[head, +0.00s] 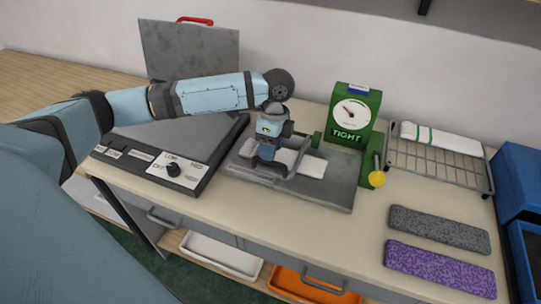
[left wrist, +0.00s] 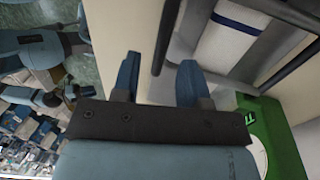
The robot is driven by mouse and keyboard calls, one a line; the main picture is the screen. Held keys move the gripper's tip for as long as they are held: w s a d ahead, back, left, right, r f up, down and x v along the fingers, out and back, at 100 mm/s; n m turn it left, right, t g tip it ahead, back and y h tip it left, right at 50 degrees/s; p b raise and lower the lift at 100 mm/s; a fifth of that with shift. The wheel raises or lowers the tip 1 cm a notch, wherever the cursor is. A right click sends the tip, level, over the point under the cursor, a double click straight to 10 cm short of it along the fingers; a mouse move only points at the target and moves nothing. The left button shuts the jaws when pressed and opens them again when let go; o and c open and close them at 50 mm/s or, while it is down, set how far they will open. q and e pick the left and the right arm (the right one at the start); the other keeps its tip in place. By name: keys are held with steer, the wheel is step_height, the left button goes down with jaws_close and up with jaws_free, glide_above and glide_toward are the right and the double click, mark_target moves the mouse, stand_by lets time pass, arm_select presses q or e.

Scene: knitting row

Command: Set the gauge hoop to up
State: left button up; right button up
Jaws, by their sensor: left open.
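The gauge hoop (head: 301,158) is a grey bar frame over the flat grey plate (head: 335,192), joined near the green gauge (head: 351,113). The gauge reads TIGHT under a white dial. A white piece (head: 312,166) lies on the plate under the hoop. My left gripper (head: 266,158) is open beside the hoop's left part, pointing down. In the left wrist view the fingers (left wrist: 158,82) stand apart, near dark hoop bars (left wrist: 167,32), with the blue-striped white piece (left wrist: 230,38) beyond. Contact with the hoop, and the hoop's exact tilt, cannot be told. My right gripper is out of view.
A dark press with a knob (head: 173,169) stands left, its grey lid (head: 190,52) raised.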

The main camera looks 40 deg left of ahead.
arm_select(q)
steer(key=shift+x, duration=1.4)
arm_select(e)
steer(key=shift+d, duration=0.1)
